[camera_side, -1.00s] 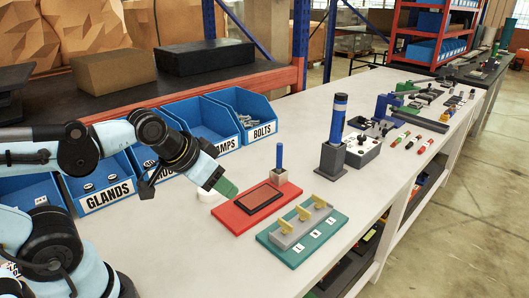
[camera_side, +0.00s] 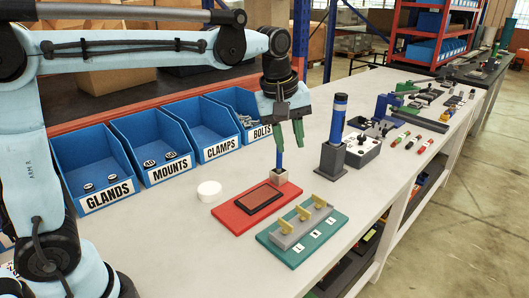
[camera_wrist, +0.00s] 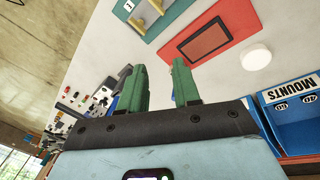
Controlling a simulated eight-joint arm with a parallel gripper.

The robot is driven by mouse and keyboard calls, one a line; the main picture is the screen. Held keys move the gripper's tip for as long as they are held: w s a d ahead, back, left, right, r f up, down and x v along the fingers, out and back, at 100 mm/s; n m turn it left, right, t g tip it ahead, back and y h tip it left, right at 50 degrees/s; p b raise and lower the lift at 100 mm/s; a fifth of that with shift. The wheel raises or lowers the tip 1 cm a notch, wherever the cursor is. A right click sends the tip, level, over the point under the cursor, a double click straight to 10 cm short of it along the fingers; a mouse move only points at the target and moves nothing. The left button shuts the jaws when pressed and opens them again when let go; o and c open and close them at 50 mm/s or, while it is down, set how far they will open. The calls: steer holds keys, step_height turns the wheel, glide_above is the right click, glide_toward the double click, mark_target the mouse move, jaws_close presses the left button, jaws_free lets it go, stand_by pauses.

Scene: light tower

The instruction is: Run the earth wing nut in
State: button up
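Three yellow wing nuts (camera_side: 303,213) stand in a row on a grey block on a teal board (camera_side: 275,256). White labels lie in front of them, too small to read surely, so I cannot tell which nut is the earth one. My gripper (camera_side: 289,144) points down with its green fingers apart and empty. In the side view it overlaps the top of a blue post (camera_side: 279,160) in a pale block, behind the nuts. In the wrist view the open fingers (camera_wrist: 158,85) show with nothing between them; part of the teal board (camera_wrist: 157,22) is at the top.
A red board (camera_side: 230,216) with a dark panel lies beside the teal one, a white disc (camera_side: 209,188) to its left. Blue labelled bins (camera_side: 92,160) line the back. A tall blue cylinder on a dark stand (camera_side: 333,150) and a switch box (camera_side: 362,151) stand right.

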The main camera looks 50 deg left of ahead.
mark_target(319, 201)
steer(key=w+d+f+n+g, duration=0.3)
steer(key=w+d+f+n, duration=0.1)
steer(key=w+n, duration=0.3)
steer(key=f, duration=1.2)
steer(key=shift+w+d, duration=0.2)
steer(key=shift+c, duration=0.5)
jaws_close()
